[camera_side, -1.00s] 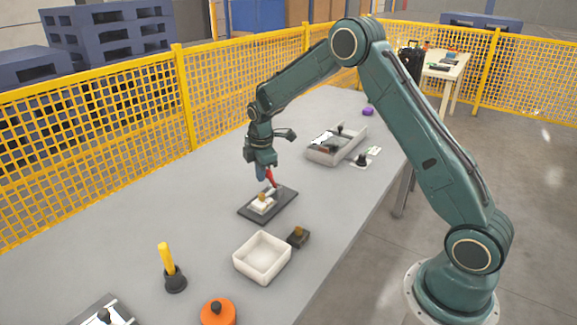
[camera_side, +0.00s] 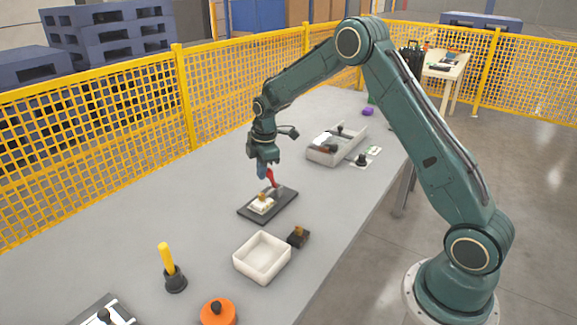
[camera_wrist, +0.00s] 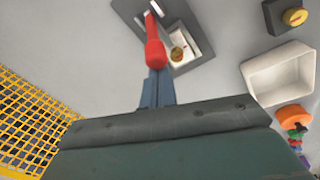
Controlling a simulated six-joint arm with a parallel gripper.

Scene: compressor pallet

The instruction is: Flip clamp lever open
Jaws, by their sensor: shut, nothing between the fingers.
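The clamp's red lever handle (camera_side: 270,177) stands steeply up from the dark base plate (camera_side: 283,205) on the table. In the wrist view the red handle (camera_wrist: 154,45) points toward my fingers, just beyond and over their tips. The plate (camera_wrist: 205,52) also shows there, with a white block (camera_wrist: 187,43) carrying a brass-coloured knob. My gripper (camera_side: 262,174) is shut and empty, its blue fingers close beside the handle on its left. In the wrist view my gripper (camera_wrist: 157,75) overlaps the handle's end; I cannot tell whether they touch.
A grey tray with parts (camera_side: 325,154) is behind. A yellow-handled tool (camera_side: 169,265) and orange disc (camera_side: 218,311) are nearer. A yellow mesh fence (camera_side: 95,130) borders the table.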

